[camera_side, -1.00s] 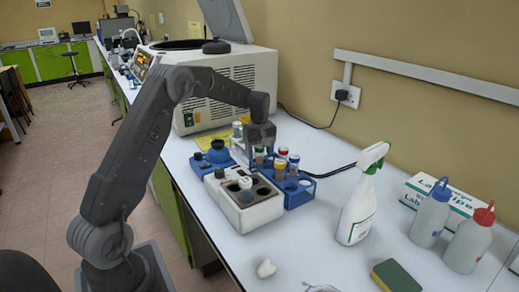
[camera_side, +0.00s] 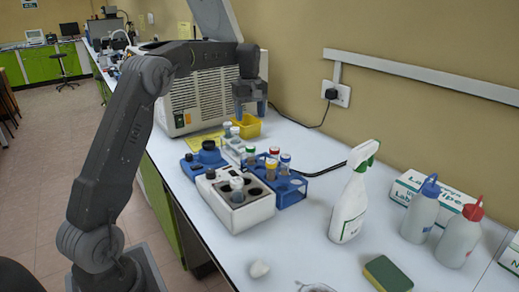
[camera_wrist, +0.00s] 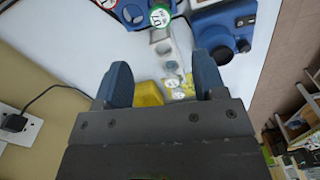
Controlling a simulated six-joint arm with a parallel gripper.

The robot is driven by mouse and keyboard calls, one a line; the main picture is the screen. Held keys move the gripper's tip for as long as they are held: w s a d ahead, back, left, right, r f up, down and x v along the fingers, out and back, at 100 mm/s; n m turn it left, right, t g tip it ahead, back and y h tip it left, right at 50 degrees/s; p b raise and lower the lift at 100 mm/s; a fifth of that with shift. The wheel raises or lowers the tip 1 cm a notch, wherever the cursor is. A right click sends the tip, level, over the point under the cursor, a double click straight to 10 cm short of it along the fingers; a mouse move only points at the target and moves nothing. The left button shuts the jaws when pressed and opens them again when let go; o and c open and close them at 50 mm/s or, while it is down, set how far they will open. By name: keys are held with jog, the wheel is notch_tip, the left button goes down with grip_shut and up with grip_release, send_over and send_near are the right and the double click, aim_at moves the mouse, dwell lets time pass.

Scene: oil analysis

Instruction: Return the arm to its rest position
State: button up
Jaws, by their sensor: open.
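My gripper (camera_side: 250,106) is raised above the bench in the side view, pointing down in front of the white centrifuge. In the wrist view its two blue fingers (camera_wrist: 162,85) are spread apart with nothing between them. Below it stand a small yellow tray (camera_side: 249,127) and a pale rack (camera_side: 233,143) holding capped tubes. A blue rack (camera_side: 290,192) with several capped tubes stands nearer the camera. A white block (camera_side: 249,210) with dark wells and a tube stands beside it, next to a blue vortex mixer (camera_side: 207,157).
The large white centrifuge (camera_side: 205,92) with its lid raised stands behind my gripper. A spray bottle (camera_side: 352,200), two wash bottles (camera_side: 422,211), a wipes box (camera_side: 410,190) and a sponge (camera_side: 387,273) are on the right.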

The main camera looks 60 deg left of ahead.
jog(key=s+d+r+m+t, duration=0.1)
jog(key=s+d+r+m, duration=0.35)
jog(key=d, duration=0.35)
jog(key=s+d+r+m+t, duration=0.1)
jog(key=s+d+r+m, duration=0.2)
jog(key=s+d, duration=0.4)
jog(key=s+d+f+m+t, duration=0.1)
jog(key=s+d+f+m, duration=0.2)
jog(key=s, duration=0.5)
jog(key=s+d+f+m+t, duration=0.2)
jog(key=s+d+m, duration=0.3)
jog(key=s+d, duration=0.3)
jog(key=shift+s+d+f+t, duration=0.3)
jog(key=shift+s+f, duration=0.05)
jog(key=shift+f, duration=0.55)
